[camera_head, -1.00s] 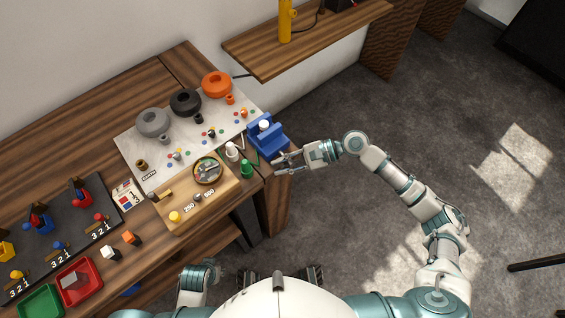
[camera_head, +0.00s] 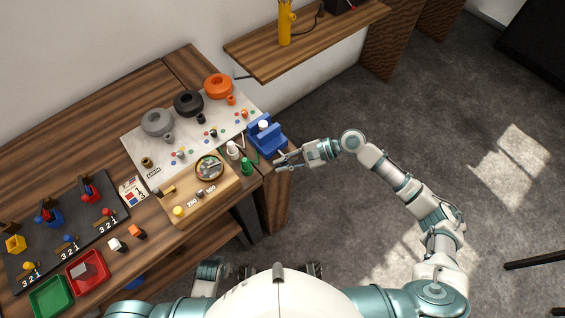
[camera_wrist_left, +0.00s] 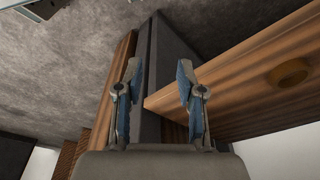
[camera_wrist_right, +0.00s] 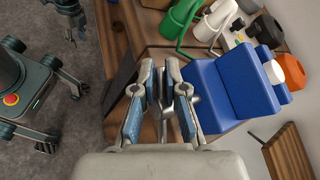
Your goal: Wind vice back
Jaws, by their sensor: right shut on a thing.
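The blue vice (camera_head: 266,136) stands at the right end of the workbench, with a white round piece (camera_head: 263,125) at its top. The vice also fills the right of the right wrist view (camera_wrist_right: 231,85). My right gripper (camera_head: 279,162) is at the vice's near side. In the right wrist view its fingers (camera_wrist_right: 160,75) are shut on the metal vice handle (camera_wrist_right: 184,90), mostly hidden between and behind them. My left gripper (camera_wrist_left: 156,75) is open and empty in the left wrist view, below the bench near its dark leg. I cannot make it out in the head view.
A green cup (camera_head: 247,167) and a white cup (camera_head: 232,150) stand close left of the vice. A wooden board (camera_head: 225,196) and a pale sheet with grey, black and orange pulleys (camera_head: 218,86) lie farther left. A wall shelf (camera_head: 300,40) is behind.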

